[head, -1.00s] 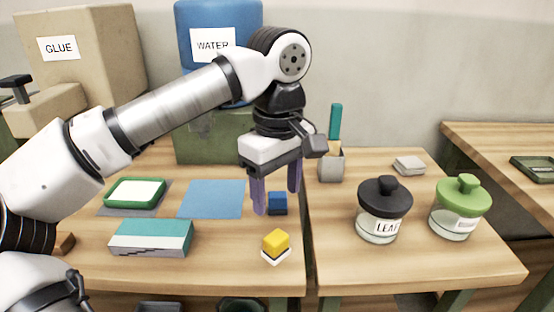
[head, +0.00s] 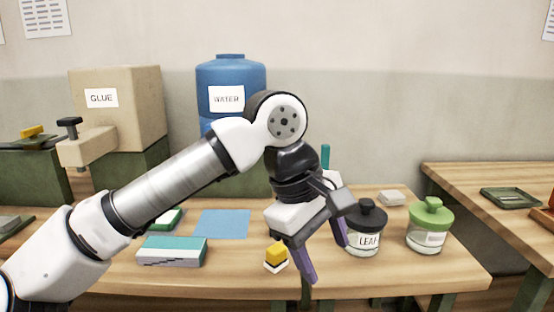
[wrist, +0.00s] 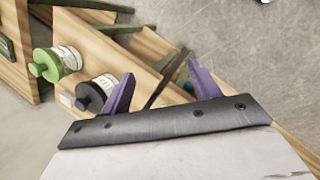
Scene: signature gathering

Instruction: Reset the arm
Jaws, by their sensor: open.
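My gripper (head: 327,258) is open, with its two purple fingers apart and nothing between them. In the head view it hangs in front of the table, tilted, with its fingers pointing down and right. It is to the right of the yellow block (head: 276,252) on its white base and overlaps the left side of the black-lidded LEAF jar (head: 367,230) in the picture. In the wrist view the open fingers (wrist: 160,88) also show empty, with the black-lidded jar (wrist: 92,95) just left of them.
The wooden table (head: 225,275) bears a teal and white box (head: 172,251), a blue mat (head: 222,223) and a green-lidded jar (head: 429,227). Behind stand a blue WATER container (head: 230,76) and a GLUE box (head: 130,110). Another table (head: 470,180) is at the right.

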